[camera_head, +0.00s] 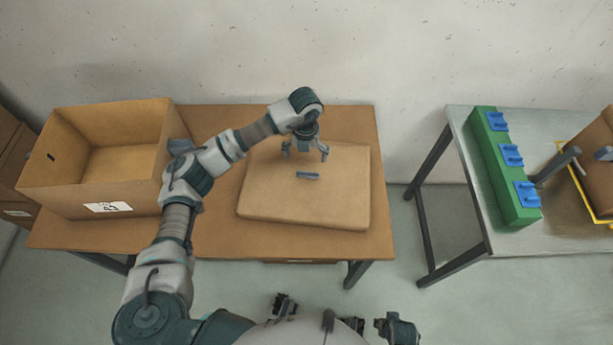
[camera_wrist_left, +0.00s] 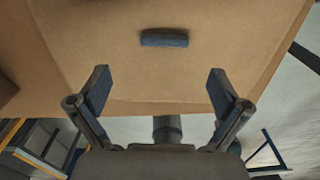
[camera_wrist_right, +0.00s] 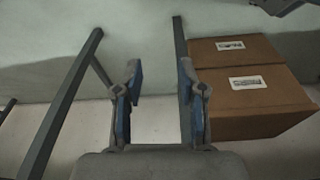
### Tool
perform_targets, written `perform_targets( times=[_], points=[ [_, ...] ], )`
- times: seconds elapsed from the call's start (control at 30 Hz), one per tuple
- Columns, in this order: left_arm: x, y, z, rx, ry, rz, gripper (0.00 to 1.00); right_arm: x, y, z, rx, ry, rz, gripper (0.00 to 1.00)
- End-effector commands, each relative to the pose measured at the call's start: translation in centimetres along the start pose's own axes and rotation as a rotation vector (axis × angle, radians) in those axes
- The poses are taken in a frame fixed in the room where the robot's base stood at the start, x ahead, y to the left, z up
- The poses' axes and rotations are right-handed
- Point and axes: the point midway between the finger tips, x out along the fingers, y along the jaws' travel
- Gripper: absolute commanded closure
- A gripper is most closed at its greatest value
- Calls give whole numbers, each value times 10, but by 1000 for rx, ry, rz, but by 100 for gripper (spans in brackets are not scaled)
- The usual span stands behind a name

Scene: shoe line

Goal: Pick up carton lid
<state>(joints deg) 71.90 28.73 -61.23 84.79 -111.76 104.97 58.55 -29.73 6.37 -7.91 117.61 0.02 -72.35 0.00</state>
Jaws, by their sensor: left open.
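The carton lid (camera_head: 270,205) is a flat brown cardboard piece with a small blue-grey handle (camera_head: 307,175) on top. It lies on the brown table, right of the open carton. My left gripper (camera_head: 306,153) is open and empty above the lid, on the far side of the handle. In the left wrist view the handle (camera_wrist_left: 164,38) shows beyond my open left fingers (camera_wrist_left: 160,85), apart from them. My right gripper (camera_wrist_right: 158,90) is open and empty in the right wrist view.
An open, empty-looking carton (camera_head: 108,195) stands at the left of the brown table (camera_head: 350,120). A grey table (camera_head: 470,150) at the right bears a green block (camera_head: 495,165) with blue pieces. Stacked brown boxes (camera_wrist_right: 245,105) show in the right wrist view.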

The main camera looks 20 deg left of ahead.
Motion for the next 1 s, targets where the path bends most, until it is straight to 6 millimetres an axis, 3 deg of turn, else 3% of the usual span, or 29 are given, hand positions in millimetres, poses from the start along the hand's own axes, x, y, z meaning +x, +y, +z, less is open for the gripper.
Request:
perform_targets(
  times=[0.03,0.13,0.37,0.63,0.97,1.0],
  points=[
    [14,-1,-1,1,4,-1,0,-2,1,0,0,2,0,60],
    [32,-2,-1,2,3,0,0,-9,2,-2,1,3,0,60],
    [50,-1,-1,3,1,-3,0,-16,1,-4,1,5,2,60],
    [91,-2,-1,3,3,-4,0,-32,1,-6,3,9,2,60],
    [98,-2,-1,4,0,-4,0,-37,2,-6,3,8,2,60],
    [98,-2,-1,4,0,-4,10,-36,2,-7,3,7,3,60]
  ],
)
